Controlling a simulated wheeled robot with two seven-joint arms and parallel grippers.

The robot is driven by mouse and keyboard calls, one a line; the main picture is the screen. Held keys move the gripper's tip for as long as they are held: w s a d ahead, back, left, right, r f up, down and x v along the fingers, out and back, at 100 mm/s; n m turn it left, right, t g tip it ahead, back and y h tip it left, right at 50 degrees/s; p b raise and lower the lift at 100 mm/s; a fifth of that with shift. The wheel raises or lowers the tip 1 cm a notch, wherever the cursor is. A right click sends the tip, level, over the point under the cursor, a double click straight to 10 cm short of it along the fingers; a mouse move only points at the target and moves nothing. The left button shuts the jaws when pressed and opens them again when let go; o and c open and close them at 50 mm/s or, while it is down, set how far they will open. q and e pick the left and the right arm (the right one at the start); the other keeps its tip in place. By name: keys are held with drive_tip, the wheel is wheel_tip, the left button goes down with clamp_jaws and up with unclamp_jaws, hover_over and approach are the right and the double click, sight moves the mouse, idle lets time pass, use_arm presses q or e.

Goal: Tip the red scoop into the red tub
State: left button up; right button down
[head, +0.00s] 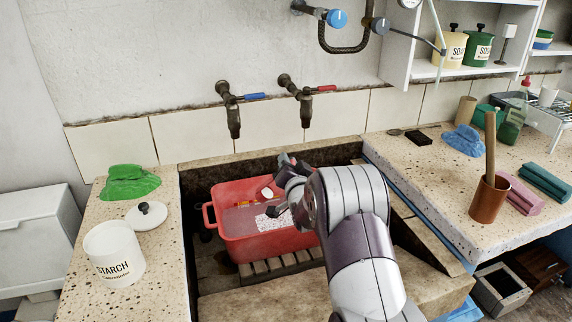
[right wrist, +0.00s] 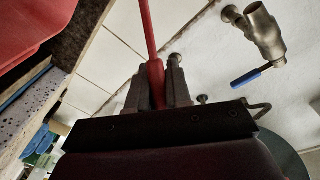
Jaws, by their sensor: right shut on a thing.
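The red tub (head: 224,227) stands upright on slats in the stone trough, with a greyish content and a white speckled patch in it. My right gripper (head: 283,184) is over the right part of the tub, partly hidden by my own wrist and forearm. In the right wrist view, its fingers are shut on the red handle of the scoop (right wrist: 156,75), which runs out past the upper edge. The scoop's bowl is not clear in the head view. The tub's red wall (right wrist: 25,25) also shows in the wrist view. My left gripper is not in view.
A starch canister (head: 113,256), its lid (head: 146,214) and a green cloth (head: 130,182) are on the left ledge. Two taps (head: 232,110) hang above the trough's back edge. A brown cup (head: 488,200) with a wooden handle stands on the right counter.

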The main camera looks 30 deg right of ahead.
idle(0.5)
drive_tip(key=shift+s+d+f+b, duration=0.3)
drive_tip(key=shift+f+b, duration=0.2)
drive_tip(key=shift+b, duration=0.45)
drive_tip(key=shift+s+d+f+m+t+b, duration=0.25)
drive_tip(key=shift+s+d+m+t+b, duration=0.3)
drive_tip(key=shift+s+m+b, duration=0.5)
drive_tip(key=shift+w, duration=0.2)
drive_tip(key=s+d+f+m+t+h+b, duration=0.1)
drive_tip(key=f+b, duration=0.1)
drive_tip(key=b, duration=0.3)
drive_tip(key=shift+s+d+m, duration=0.1)
drive_tip(key=shift+s+m, duration=0.25)
drive_tip(key=shift+s, duration=0.05)
